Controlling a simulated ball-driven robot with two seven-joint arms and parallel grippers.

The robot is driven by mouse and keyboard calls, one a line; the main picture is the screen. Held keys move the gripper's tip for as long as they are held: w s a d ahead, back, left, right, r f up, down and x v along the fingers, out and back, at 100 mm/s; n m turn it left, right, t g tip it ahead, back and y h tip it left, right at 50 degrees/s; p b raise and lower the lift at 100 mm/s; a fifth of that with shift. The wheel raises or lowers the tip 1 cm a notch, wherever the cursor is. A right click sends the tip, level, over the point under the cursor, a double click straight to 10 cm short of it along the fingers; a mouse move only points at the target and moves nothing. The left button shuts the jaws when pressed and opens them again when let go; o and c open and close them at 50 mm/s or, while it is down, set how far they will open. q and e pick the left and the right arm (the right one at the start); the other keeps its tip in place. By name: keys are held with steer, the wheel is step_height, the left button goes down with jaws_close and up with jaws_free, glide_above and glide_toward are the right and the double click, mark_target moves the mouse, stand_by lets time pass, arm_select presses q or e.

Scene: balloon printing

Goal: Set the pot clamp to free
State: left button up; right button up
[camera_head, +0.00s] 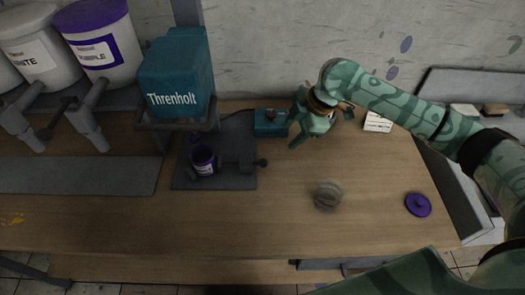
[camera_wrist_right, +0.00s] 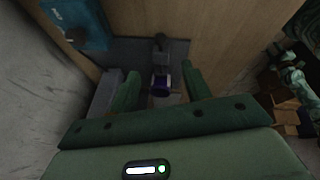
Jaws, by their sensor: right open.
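The pot clamp (camera_head: 236,165) is a dark block with a round knob end on the grey mat, beside a small purple pot (camera_head: 203,160). A purple pot also shows beyond my fingers in the right wrist view (camera_wrist_right: 161,83). A small teal box (camera_head: 270,122) with a dark knob on top stands behind and right of the clamp. My right gripper (camera_head: 298,120) is open and empty just right of this box, its fingers apart from each other. Its green fingers also show spread in the right wrist view (camera_wrist_right: 158,72). I cannot read the clamp's setting. My left gripper is out of view.
A teal Threnholt machine (camera_head: 177,75) stands behind the pot. White buckets (camera_head: 100,45) are at the back left. A striped round object (camera_head: 327,195) and a purple lid (camera_head: 418,204) lie on the wooden table (camera_head: 240,225). The table's front middle is clear.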

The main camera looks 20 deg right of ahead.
steer(key=b, duration=0.1)
glide_toward(265, 161)
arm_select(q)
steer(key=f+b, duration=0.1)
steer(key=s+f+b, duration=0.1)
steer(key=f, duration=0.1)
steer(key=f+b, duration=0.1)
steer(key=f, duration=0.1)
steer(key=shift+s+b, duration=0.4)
arm_select(e)
steer(key=x, duration=0.9)
steer(key=shift+f, duration=0.25)
